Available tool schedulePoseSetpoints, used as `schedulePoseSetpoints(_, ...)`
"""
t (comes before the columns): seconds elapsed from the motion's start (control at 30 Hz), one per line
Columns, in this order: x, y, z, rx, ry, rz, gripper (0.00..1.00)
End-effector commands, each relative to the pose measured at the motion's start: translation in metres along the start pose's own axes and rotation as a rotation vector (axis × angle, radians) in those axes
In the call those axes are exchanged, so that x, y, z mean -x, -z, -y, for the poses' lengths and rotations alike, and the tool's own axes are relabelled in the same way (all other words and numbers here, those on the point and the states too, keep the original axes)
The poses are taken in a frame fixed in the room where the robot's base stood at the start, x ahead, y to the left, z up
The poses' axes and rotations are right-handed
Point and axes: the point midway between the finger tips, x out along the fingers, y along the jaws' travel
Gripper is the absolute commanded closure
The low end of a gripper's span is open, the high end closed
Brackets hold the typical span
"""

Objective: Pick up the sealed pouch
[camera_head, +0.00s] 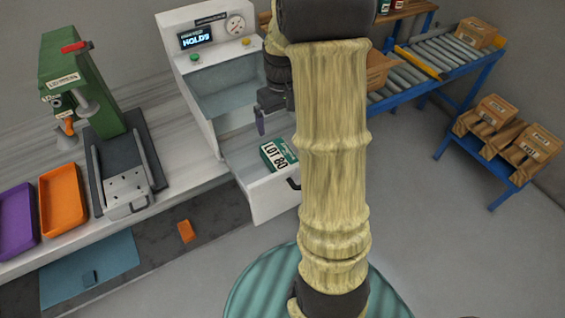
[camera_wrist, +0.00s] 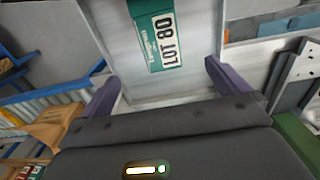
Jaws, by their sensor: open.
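The sealed pouch (camera_head: 278,154) is green and white and marked "LOT 80". It lies in the open white drawer (camera_head: 270,192) of the machine with the "HOLD" display. In the wrist view the pouch (camera_wrist: 156,38) sits at the top middle, beyond the fingertips. My gripper (camera_wrist: 160,82) is open and empty, its two purple fingers spread apart, with the pouch ahead of the gap between them. In the head view my gripper (camera_head: 262,122) is above the drawer, behind the pouch, partly hidden by my arm.
The white machine (camera_head: 205,60) stands directly behind the drawer. A green press (camera_head: 85,80), an orange tray (camera_head: 62,200) and a purple tray (camera_head: 17,222) are on the counter at left. A roller conveyor (camera_head: 440,55) and a blue stand with boxes (camera_head: 490,150) are at right.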

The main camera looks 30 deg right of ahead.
Motion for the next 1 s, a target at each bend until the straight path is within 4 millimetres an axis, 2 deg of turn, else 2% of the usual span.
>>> schedulePoseSetpoints(0.17, -0.012, -0.001, 0.000, 0.000, 0.001, 0.004, 0.00)
schedulePoseSetpoints(0.73, -0.110, -0.001, 0.000, 0.000, 0.002, 0.004, 0.00)
schedulePoseSetpoints(0.87, -0.121, -0.001, 0.000, 0.000, 0.001, 0.002, 0.00)
schedulePoseSetpoints(1.0, -0.122, -0.001, 0.001, 0.002, 0.000, 0.000, 0.00)
